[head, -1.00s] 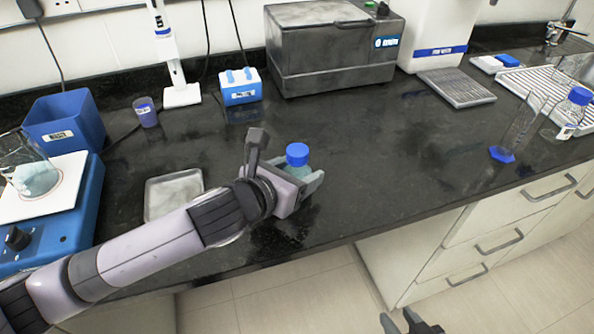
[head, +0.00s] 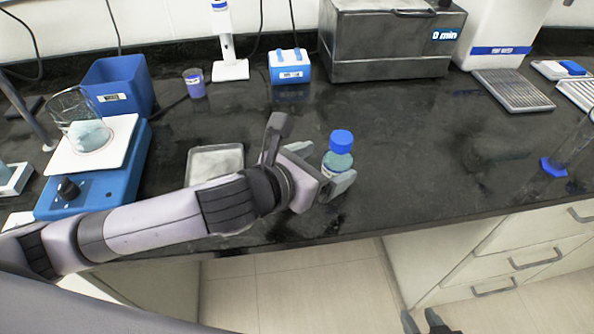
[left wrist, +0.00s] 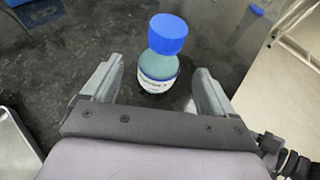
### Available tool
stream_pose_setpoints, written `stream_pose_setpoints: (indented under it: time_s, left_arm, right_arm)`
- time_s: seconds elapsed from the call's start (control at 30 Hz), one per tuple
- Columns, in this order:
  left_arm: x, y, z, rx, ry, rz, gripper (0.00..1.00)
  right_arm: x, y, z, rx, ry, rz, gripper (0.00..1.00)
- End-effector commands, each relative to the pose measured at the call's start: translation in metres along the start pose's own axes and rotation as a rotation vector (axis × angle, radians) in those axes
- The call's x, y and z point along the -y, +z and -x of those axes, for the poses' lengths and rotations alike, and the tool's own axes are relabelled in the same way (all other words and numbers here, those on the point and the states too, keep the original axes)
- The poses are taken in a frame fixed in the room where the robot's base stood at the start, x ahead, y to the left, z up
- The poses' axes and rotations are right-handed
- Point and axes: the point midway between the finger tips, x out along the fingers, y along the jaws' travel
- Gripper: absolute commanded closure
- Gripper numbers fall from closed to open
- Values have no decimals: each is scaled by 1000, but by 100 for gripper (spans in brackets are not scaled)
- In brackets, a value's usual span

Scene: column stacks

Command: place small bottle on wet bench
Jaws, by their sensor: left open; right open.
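The small bottle (head: 338,156) has a blue cap and blue-green contents, and stands upright on the black wet bench (head: 420,150) near its front edge. In the left wrist view the small bottle (left wrist: 158,68) stands just beyond and between the fingertips, with a white label. My left gripper (head: 330,170) is open around the near side of the bottle; in the wrist view its fingers (left wrist: 155,85) show a gap on both sides of the bottle. My right gripper (head: 424,322) is open at the bottom edge of the head view, below the bench top and empty.
A metal tray (head: 214,161) lies left of my left gripper. A blue hotplate (head: 95,185) with a beaker (head: 85,125) stands further left. A grey steel bath (head: 390,45) stands at the back. The bench right of the bottle is clear up to a glass cylinder (head: 575,145).

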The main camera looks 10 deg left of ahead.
Motion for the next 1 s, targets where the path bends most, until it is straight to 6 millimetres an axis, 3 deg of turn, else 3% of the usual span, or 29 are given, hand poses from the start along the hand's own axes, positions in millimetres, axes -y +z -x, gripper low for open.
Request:
stream_pose_setpoints:
  time_s: [0.2,0.4,0.6,1.0]
  left_arm:
    - [0,0,37,1,0,-1,13]
    - [0,0,61,0,0,-1,13]
    - [0,0,71,0,0,1,13]
    - [0,0,72,0,0,1,13]
  right_arm:
    - [0,0,0,0,0,0,57]
    - [0,0,0,-1,0,0,57]
    - [0,-1,0,-1,0,0,57]
    - [0,-1,0,-1,0,0,57]
